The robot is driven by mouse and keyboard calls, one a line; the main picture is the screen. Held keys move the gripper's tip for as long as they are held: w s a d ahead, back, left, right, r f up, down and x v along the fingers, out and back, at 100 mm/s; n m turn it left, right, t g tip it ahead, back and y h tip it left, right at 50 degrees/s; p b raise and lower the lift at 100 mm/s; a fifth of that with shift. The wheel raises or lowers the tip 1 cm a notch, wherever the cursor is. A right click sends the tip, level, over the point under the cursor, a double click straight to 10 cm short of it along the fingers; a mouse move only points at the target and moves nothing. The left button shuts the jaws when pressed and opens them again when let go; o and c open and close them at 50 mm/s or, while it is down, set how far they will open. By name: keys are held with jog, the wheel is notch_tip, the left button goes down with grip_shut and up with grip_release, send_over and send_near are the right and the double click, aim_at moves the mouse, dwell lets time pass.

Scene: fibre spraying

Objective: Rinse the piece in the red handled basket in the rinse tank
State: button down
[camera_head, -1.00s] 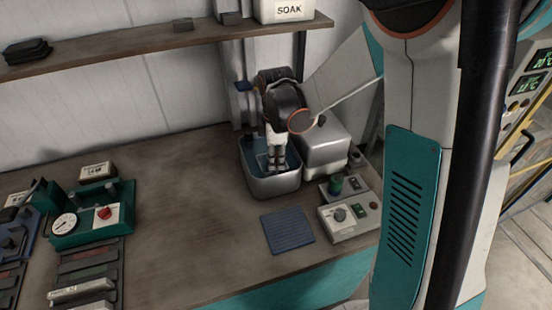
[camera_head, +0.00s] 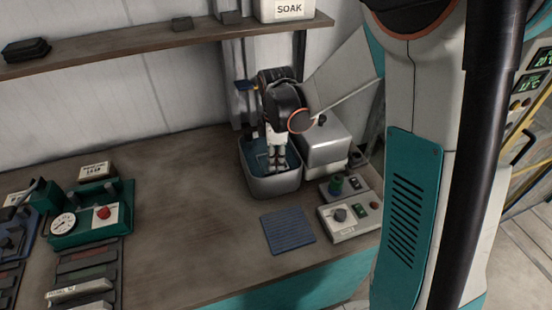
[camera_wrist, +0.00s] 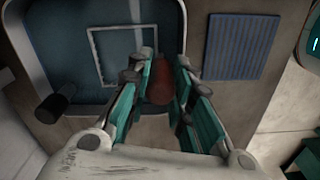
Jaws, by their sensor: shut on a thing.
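My gripper (camera_wrist: 160,85) is shut on a red handle (camera_wrist: 160,80) in the wrist view, with a finger on each side of it. The handle belongs to a basket whose pale square frame (camera_wrist: 94,54) shows inside the blue interior of the rinse tank (camera_wrist: 62,30). In the head view, the tank (camera_head: 272,187) stands at the back right of the bench, with my gripper (camera_head: 278,160) pointing down into it. The basket's frame shows faintly inside the tank there. I cannot make out the piece in the basket.
A blue ribbed mat (camera_head: 287,229) lies in front of the tank. A control box (camera_head: 350,217) and a grey lidded box (camera_head: 323,148) are to its right. A shelf (camera_head: 150,40) with a SOAK box (camera_head: 288,10) hangs above. The bench middle (camera_head: 185,215) is clear.

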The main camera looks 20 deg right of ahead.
jog(key=shift+r, duration=0.4)
jog(key=shift+f+b, duration=0.85)
jog(key=shift+f, duration=0.3)
jog(key=shift+r, duration=0.2)
jog(key=shift+r+p, duration=0.6)
jog(key=shift+r, duration=0.35)
jog(key=shift+f+b, duration=0.95)
jog(key=shift+f, duration=0.2)
jog(key=shift+r+p, duration=4.05)
jog(key=shift+r, duration=2)
